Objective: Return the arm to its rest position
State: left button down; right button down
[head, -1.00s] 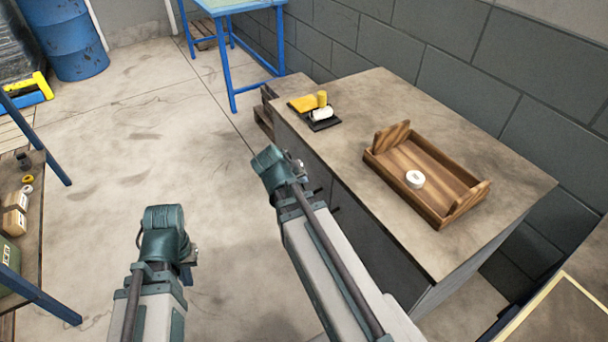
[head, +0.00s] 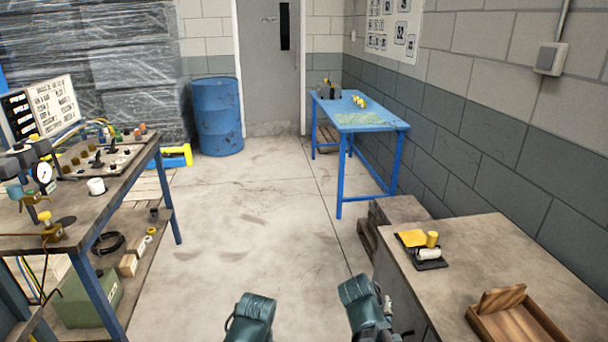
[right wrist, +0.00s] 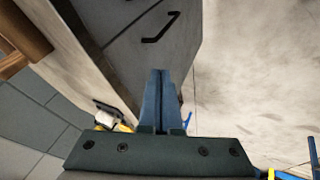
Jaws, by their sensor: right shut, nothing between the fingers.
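My right gripper (right wrist: 160,78) shows in the right wrist view with its two blue fingers pressed together and nothing between them. It is beside the front of the grey cabinet (right wrist: 145,45), apart from its dark handle (right wrist: 160,27). In the head view, joints of my two arms show at the bottom edge, close to each other in front of the cabinet. My left gripper's fingers cannot be seen.
The cabinet top (head: 490,255) at right holds a wooden tray (head: 512,318) and a black tray (head: 428,262) with yellow and white items. A cluttered workbench (head: 115,185) stands at left, a blue table (head: 362,122) farther back. The floor (head: 240,220) between is clear.

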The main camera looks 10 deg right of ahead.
jog(key=s+a+r+n+g+y+p, duration=0.1)
jog(key=s+a+r+n+p, duration=0.1)
jog(key=a, duration=0.5)
jog(key=s+a+r+n+g+y+p, duration=0.1)
jog(key=s+a+r+n+y+p, duration=0.1)
jog(key=s+a+p, duration=0.2)
jog(key=s+a+r+n+g+y+p, duration=0.1)
jog(key=s+a+r+n+p, duration=0.1)
jog(key=a, duration=0.8)
jog(key=shift+s+a+r+n+g+y+p, duration=0.2)
jog(key=shift+s+r+n+g+y+p, duration=0.1)
jog(key=shift+s+r+p, duration=0.35)
jog(key=shift+w, duration=0.15)
